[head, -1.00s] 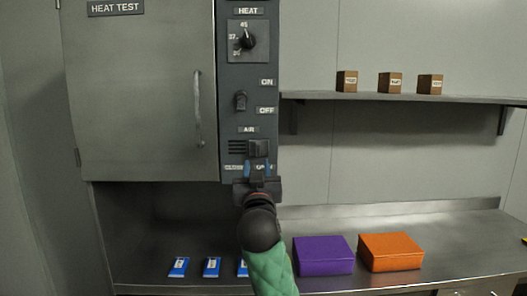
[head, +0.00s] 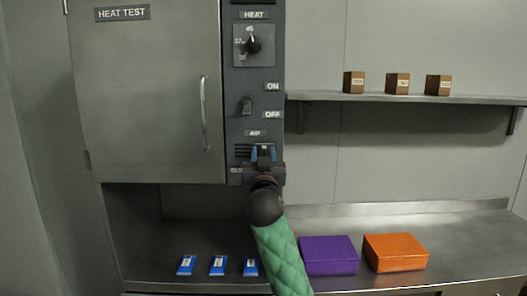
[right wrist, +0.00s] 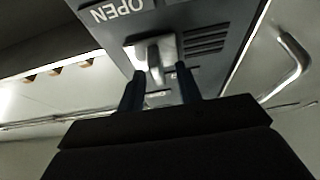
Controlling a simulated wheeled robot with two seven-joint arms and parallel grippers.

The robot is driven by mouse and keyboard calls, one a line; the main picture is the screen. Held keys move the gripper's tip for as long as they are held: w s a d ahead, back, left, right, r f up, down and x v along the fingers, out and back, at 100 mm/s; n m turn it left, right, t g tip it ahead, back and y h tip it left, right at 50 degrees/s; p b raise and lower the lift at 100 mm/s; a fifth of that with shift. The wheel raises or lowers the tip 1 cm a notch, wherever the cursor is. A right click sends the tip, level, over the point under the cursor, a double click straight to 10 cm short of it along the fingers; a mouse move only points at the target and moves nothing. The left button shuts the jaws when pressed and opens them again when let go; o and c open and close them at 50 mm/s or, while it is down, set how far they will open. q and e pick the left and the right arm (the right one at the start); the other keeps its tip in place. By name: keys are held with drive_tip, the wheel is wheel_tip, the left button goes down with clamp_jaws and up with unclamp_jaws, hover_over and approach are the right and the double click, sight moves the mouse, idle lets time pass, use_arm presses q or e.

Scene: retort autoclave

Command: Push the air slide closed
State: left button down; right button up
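The air slide (head: 264,149) is a small grey knob on the control panel under the AIR label, at the right end of the dark vent slots (head: 242,150). In the right wrist view the slide (right wrist: 154,60) shows beside the vents, close to the OPEN label (right wrist: 122,8). My right gripper (head: 264,156) is at the slide from below and in front. Its two blue fingers (right wrist: 160,87) stand apart, one on each side of the knob. I cannot tell whether either finger touches it. My left gripper is out of view.
The heat test cabinet door (head: 150,100) with its vertical handle (head: 204,112) is left of the panel. A switch (head: 246,106) and a dial (head: 253,45) sit above the slide. Purple (head: 329,256) and orange (head: 396,252) boxes and blue packets (head: 218,265) lie on the counter below.

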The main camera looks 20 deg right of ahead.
sight(241, 144)
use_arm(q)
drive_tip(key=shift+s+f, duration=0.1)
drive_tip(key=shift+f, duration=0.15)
use_arm(e)
drive_tip(key=shift+w+d, duration=0.15)
drive_tip(key=shift+w, duration=0.05)
drive_tip(key=shift+c, duration=0.4)
clamp_jaws()
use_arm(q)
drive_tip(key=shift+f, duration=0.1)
